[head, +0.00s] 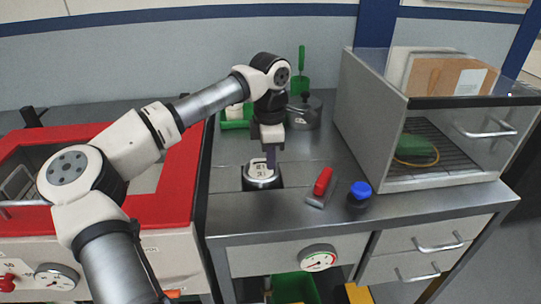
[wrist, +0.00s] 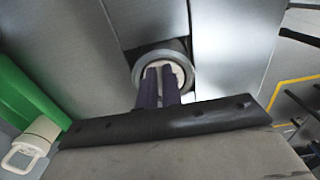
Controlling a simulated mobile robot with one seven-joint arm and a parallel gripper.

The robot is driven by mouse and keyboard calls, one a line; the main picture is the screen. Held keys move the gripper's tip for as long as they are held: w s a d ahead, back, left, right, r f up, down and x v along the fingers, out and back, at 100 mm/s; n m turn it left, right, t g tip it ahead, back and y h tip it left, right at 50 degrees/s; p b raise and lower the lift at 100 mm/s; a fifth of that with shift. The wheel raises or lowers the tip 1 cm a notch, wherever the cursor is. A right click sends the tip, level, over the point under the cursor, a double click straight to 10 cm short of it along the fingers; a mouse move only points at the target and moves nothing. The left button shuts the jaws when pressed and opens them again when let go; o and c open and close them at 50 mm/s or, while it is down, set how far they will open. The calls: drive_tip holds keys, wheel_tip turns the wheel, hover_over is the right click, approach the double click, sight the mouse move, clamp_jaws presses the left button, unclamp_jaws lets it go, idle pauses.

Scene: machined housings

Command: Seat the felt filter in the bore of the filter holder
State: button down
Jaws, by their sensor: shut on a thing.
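The filter holder (head: 262,184) is a round grey metal cup on the steel worktop, in front of my arm. In the wrist view its rim (wrist: 139,70) shows as a ring around the fingertips. The felt filter (head: 259,169) is a pale, off-white disc at the mouth of the holder; it also shows inside the ring in the wrist view (wrist: 180,72). My gripper (head: 271,164) points down over the holder, its dark fingers close together and shut on the filter. The fingers hide part of the filter, and I cannot tell how deep it sits in the bore.
A red-handled tool (head: 322,184) and a blue-capped jar (head: 359,192) stand to the right, near the front edge. A glass-fronted cabinet (head: 375,130) is farther right. A red-framed machine (head: 180,190) is at left.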

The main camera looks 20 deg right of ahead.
drive_tip(key=shift+f, duration=0.25)
drive_tip(key=c, duration=1.6)
unclamp_jaws()
drive_tip(key=shift+r, duration=0.1)
drive_tip(key=shift+o, duration=0.2)
wheel_tip(320, 180, up, 12)
drive_tip(key=shift+r+b, duration=0.15)
drive_tip(key=shift+b, duration=0.2)
